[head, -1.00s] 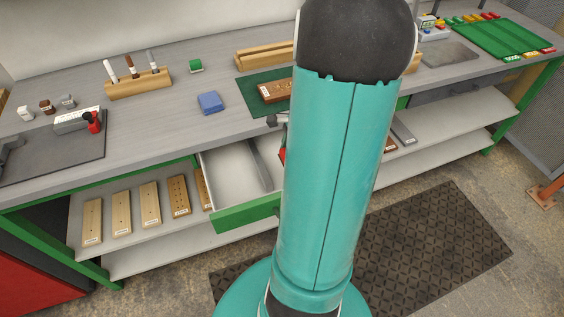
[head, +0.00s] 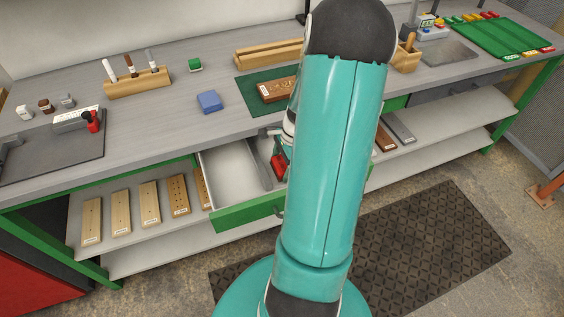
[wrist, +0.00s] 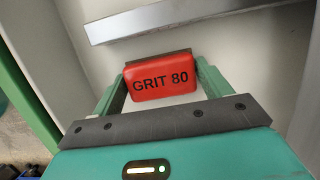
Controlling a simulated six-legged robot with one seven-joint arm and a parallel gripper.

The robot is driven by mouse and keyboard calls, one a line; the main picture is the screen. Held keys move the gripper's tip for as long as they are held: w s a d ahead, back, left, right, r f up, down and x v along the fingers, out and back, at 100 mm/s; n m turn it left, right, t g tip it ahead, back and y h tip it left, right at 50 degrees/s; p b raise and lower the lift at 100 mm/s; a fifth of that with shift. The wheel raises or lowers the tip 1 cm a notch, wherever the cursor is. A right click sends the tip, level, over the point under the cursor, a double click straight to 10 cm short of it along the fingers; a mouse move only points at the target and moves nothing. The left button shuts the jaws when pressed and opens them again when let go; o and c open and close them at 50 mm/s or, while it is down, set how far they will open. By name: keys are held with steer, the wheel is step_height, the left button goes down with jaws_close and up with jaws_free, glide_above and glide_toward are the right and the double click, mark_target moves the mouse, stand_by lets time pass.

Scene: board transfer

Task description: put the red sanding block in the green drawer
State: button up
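The red sanding block (wrist: 160,86), marked GRIT 80, sits between the two green fingers of my gripper (wrist: 159,76) in the wrist view, with a finger against each side. It also shows in the head view (head: 279,168), partly hidden by my arm, over the right part of the green drawer (head: 243,214). The drawer is pulled open, with a green front and a pale inside. A grey metal divider (wrist: 200,16) runs across its floor. Whether the block touches the drawer floor, I cannot tell.
On the bench are a blue block (head: 209,102), a green block (head: 195,65), a wooden marker rack (head: 138,83) and a green mat (head: 252,100) with a wooden board. A shelf (head: 90,262) below holds several boards. The left part of the drawer is clear.

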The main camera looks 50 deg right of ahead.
steer(key=o, duration=0.4)
steer(key=shift+r, duration=0.1)
steer(key=v, duration=1.2)
steer(key=w+a+r+n+h, duration=0.1)
steer(key=w+a+r+n, duration=0.2)
steer(key=a+r+n, duration=0.45)
steer(key=w+a+r+n+h, duration=0.2)
steer(key=a+r+n, duration=0.2)
steer(key=a, duration=0.6)
steer(key=s+a+r+n+t, duration=0.1)
steer(key=a+r+n, duration=0.1)
steer(key=a+n, duration=0.2)
steer(key=s+a+r+n+t, duration=0.1)
steer(key=s+a+r+n, duration=0.1)
steer(key=a+n, duration=0.2)
steer(key=s+a+r+n+t, duration=0.2)
steer(key=a+n, duration=0.2)
steer(key=a, duration=0.5)
steer(key=shift+s+n, duration=0.25)
steer(key=shift+n, duration=0.1)
